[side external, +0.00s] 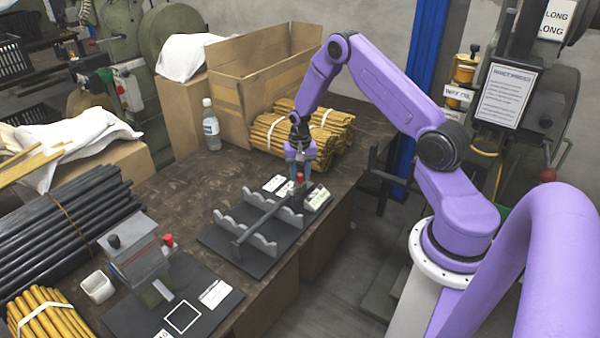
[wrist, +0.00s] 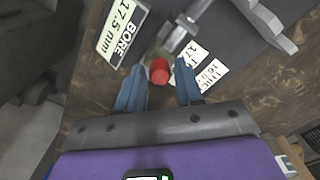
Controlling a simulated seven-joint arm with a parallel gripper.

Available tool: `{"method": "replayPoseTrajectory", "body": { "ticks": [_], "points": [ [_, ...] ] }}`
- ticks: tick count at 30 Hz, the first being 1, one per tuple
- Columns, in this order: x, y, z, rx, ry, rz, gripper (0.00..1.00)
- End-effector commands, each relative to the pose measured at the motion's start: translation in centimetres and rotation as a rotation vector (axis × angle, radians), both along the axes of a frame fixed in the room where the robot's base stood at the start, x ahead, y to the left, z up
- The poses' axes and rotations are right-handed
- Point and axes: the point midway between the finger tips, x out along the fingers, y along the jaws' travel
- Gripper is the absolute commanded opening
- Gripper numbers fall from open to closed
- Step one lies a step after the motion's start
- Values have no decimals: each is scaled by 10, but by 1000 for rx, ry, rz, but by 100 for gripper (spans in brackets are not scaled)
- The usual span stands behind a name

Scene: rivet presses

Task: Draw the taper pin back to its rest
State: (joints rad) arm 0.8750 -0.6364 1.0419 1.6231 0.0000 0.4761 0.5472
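A red knob (wrist: 159,70) sits between the two fingertips of my gripper (wrist: 159,68) in the wrist view, with a gap on either side. The fingers are open. In the side view my gripper (side external: 300,160) points down over the red knob (side external: 300,178) at the far end of the dark fixture board (side external: 222,240). A grey metal shaft (wrist: 184,32) shows just beyond the knob; I cannot tell whether this is the taper pin.
White labels lie by the knob, one reading "17.5 mm BORE" (wrist: 122,28). Bundles of yellow rods (side external: 272,132) and an open cardboard box (side external: 262,80) stand behind the gripper. A water bottle (side external: 211,128) is to the left. A small press (side external: 140,258) stands nearer the camera.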

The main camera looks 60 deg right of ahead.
Motion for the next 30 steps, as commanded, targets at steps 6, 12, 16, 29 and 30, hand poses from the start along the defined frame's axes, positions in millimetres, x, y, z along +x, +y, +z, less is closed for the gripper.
{"method": "replayPoseTrajectory", "body": {
  "ticks": [6, 12, 16, 29, 30],
  "points": [
    [0, 0, 0, 0, 0, 0, 0],
    [0, -12, 0, 0, 0, -3, 0],
    [1, -29, 0, -1, -1, -4, 0],
    [0, -52, 0, -1, -1, -2, 0],
    [0, -53, 1, -1, -1, -3, 0]
  ]
}}
